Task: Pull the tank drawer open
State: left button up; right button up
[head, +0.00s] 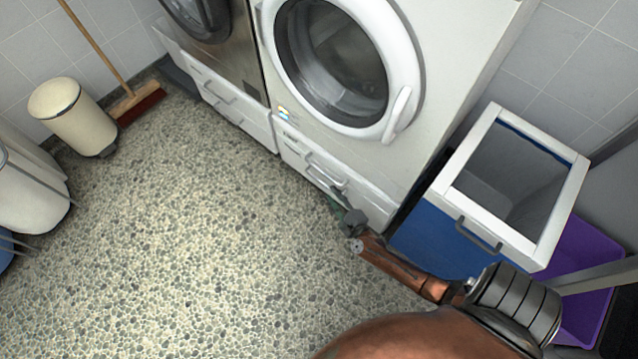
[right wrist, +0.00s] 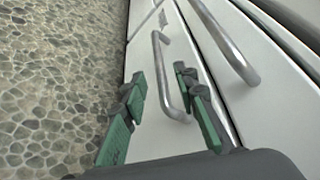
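My right gripper (head: 342,205) is at this front, low and right of the handles' middle. In the right wrist view my right gripper (right wrist: 160,76) is open, its green-padded fingers apart. The lower bar handle (right wrist: 158,62) shows between the fingers, with no clear contact. The larger bar handle (right wrist: 226,42) lies to the right, outside them. My left gripper is not in view.
The white washer (head: 425,110) stands above the drawer front. A blue bin with a white rim (head: 460,165) stands close right of my right arm, beside a purple tub (head: 585,255). A cream pedal bin (head: 75,118) and broom (head: 138,104) are far left. The speckled floor (head: 190,230) is clear.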

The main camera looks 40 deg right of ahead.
aim_at(324, 184)
jog(key=b+x, duration=0.2)
jog(key=x, duration=0.4)
jog(key=shift+f, duration=0.15)
jog(key=shift+w+d, duration=0.15)
jog(key=shift+w, duration=0.35)
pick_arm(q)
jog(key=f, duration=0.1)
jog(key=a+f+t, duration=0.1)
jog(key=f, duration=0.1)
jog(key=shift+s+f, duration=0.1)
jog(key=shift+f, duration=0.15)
pick_arm(e)
grip_shut()
